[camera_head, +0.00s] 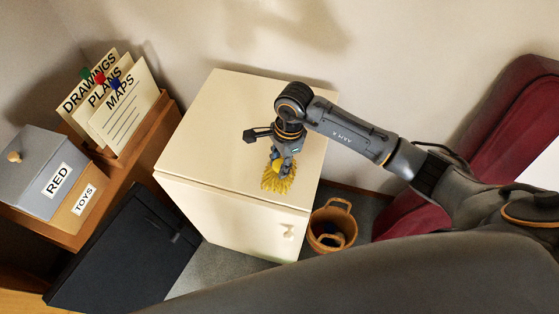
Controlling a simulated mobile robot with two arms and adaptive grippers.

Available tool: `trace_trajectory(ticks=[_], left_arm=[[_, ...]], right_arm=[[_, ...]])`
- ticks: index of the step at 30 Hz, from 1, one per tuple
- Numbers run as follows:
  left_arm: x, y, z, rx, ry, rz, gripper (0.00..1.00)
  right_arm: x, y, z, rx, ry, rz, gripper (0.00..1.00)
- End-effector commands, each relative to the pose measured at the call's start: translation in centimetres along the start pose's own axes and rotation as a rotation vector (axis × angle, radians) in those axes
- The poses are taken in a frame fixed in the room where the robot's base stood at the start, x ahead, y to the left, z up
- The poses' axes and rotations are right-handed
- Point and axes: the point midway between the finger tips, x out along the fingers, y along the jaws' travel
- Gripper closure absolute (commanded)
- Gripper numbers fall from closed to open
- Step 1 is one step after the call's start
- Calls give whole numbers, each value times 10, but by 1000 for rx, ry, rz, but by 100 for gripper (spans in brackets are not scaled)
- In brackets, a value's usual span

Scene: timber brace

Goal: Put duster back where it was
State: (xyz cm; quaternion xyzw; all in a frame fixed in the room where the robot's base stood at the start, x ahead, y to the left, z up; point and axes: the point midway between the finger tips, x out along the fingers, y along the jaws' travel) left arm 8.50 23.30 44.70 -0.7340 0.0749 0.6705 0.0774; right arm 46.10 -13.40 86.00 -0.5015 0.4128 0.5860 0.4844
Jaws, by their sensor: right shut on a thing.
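The duster has a yellow, fluffy head (277,178). It is at the front right part of the top of a cream cabinet (215,130). My right gripper (284,160) is right above the yellow head and is shut on the duster. The fingers and wrist cover part of the duster, and its handle cannot be made out. I cannot tell whether the head touches the cabinet top. My left gripper is not in view.
A wicker basket (332,228) stands on the floor right of the cabinet. A dark red sofa (500,125) is at the right. At the left, a wooden shelf (150,130) holds upright folders (125,105) and a grey box (40,175). The cabinet top's left half is clear.

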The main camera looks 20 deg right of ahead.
Motion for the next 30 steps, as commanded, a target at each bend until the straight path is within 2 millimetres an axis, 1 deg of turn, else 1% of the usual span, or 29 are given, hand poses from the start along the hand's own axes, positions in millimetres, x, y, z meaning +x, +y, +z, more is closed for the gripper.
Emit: trace_trajectory(ticks=[7, 8, 9, 11, 19, 23, 24, 26, 30], left_arm=[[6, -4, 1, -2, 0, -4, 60], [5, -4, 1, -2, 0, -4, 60], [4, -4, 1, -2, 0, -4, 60], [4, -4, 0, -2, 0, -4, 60], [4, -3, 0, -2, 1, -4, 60], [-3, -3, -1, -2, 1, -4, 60], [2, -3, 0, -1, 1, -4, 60], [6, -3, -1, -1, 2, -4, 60], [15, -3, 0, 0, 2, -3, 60]], right_arm=[[4, 0, -1, -1, 0, 0, 98], [4, 0, -1, -1, 0, 0, 67], [3, 0, 0, 0, 0, 0, 59], [3, 0, 0, 0, 0, 0, 46], [2, 0, 0, 0, 0, 1, 46], [-3, 0, 1, 0, -1, 1, 46], [-5, -1, 0, -1, 1, -2, 46], [-13, -1, -1, -2, 1, -4, 46], [-42, -2, -1, -2, 3, -7, 46]])
